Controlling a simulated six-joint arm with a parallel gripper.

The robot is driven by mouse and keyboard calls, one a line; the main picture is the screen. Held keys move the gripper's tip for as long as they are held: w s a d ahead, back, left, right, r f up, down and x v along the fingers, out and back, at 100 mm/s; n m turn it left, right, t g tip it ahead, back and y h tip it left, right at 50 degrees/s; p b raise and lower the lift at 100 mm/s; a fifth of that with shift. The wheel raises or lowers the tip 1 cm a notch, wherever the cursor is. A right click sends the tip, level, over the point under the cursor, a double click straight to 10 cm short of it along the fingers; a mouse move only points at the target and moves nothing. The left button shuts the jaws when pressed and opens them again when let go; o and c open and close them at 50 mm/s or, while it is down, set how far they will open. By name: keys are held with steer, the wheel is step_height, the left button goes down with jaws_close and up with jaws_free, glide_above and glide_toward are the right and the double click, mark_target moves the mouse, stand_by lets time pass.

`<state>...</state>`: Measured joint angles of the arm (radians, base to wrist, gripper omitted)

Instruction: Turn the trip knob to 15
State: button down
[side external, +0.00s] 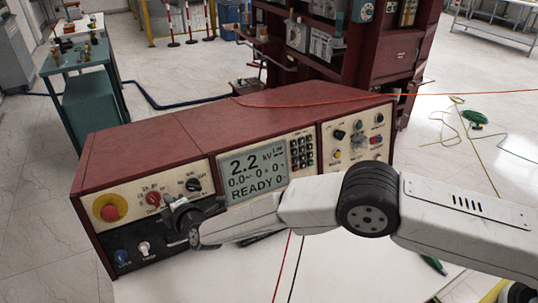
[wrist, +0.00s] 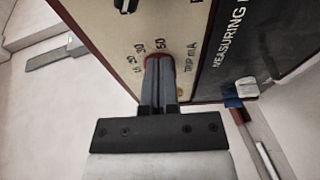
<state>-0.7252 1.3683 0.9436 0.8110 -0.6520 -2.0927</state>
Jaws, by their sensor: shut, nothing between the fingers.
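The red trip knob (side external: 153,198) sits on the cream left panel of the maroon test unit, with small numbers around it. In the wrist view the label "TRIP mA" and a curved row of numbers surround the knob (wrist: 147,63). Only parts of its red edge show there, as my fingers cover its middle. Its pointer direction is hidden. My gripper (side external: 174,206) is close in front of the panel, just right of the knob in the side view. In the wrist view my gripper (wrist: 159,60) is shut, fingers together over the knob. I cannot tell whether they touch it.
A red stop button on a yellow plate (side external: 110,208) is left of the knob. A black rotary knob (side external: 193,185) is to the right. The display (side external: 254,172) reads 2.2 kV and READY. Red and black leads (side external: 283,266) cross the white table in front.

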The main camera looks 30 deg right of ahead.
steer(key=s, duration=0.2)
steer(key=s+r, duration=0.1)
steer(key=s, duration=0.2)
steer(key=shift+s+r, duration=0.15)
steer(key=shift+s, duration=0.1)
stand_by(0.3)
steer(key=s+d+r+m+g, duration=0.1)
steer(key=d+r+m+g, duration=0.15)
steer(key=d, duration=0.55)
steer(key=s+d+r+m+g+h, duration=0.15)
steer(key=d+m, duration=0.25)
steer(key=d, duration=0.4)
steer(key=d+r+m+g, duration=0.2)
steer(key=d+r+m, duration=0.1)
steer(key=d, duration=0.5)
steer(key=s+d+m+g+h, duration=0.1)
steer(key=s+d+m+g, duration=0.2)
steer(key=s+d, duration=0.6)
steer(key=s+d+m+g+h, duration=0.1)
steer(key=s+d+m+g, duration=0.2)
steer(key=s+d+m, duration=0.4)
steer(key=s+d, duration=0.3)
steer(key=s, duration=0.5)
steer(key=shift+s+d+r+m, duration=0.2)
steer(key=shift+s+r+m, duration=0.05)
steer(key=shift+s+m, duration=0.1)
steer(key=shift+h, duration=0.25)
